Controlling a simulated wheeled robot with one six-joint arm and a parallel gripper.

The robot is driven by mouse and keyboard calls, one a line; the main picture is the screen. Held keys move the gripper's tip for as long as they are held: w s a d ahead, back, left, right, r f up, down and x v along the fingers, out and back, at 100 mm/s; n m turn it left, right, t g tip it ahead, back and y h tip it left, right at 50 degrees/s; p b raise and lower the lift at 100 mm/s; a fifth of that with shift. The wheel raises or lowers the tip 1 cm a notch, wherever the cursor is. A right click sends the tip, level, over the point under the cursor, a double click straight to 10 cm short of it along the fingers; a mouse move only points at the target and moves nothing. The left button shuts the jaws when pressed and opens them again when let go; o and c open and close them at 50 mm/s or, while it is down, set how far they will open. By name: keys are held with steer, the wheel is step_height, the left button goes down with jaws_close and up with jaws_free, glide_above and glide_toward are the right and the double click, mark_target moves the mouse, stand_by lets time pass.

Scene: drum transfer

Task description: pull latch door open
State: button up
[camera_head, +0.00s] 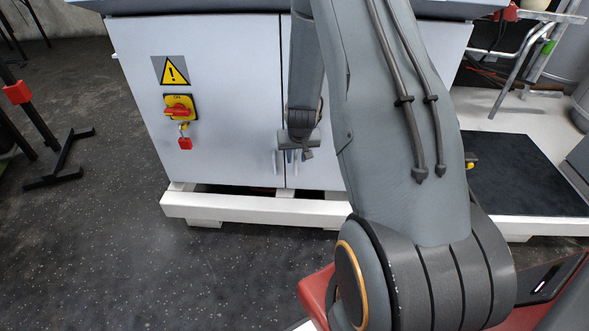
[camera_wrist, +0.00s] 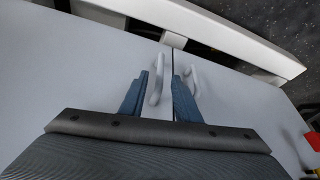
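A grey cabinet has two doors that meet at a seam, and both look closed. The left door (camera_head: 225,100) carries a small vertical handle (camera_head: 275,163), which also shows in the wrist view (camera_wrist: 194,80). The right door (camera_wrist: 60,60) has its own handle (camera_wrist: 157,82) beside the seam. My gripper (camera_head: 298,156) is at the lower doors by the seam. In the wrist view its two blue fingers (camera_wrist: 158,84) are apart, with the right door's handle between them. The other handle lies outside the fingers. Contact with the handle cannot be told.
A yellow-red switch (camera_head: 179,108) with a red padlock (camera_head: 185,143) is on the left door under a warning sign (camera_head: 170,70). A white plinth (camera_head: 250,207) runs below the doors. Dark floor (camera_head: 120,250) is clear at front left. A black stand (camera_head: 60,165) is at left.

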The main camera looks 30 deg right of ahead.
mark_target(296, 163)
steer(key=b+x, duration=0.1)
steer(key=x, duration=0.6)
steer(key=shift+s+a+b, duration=0.1)
steer(key=shift+b, duration=0.25)
steer(key=shift+r, duration=0.1)
jaws_close()
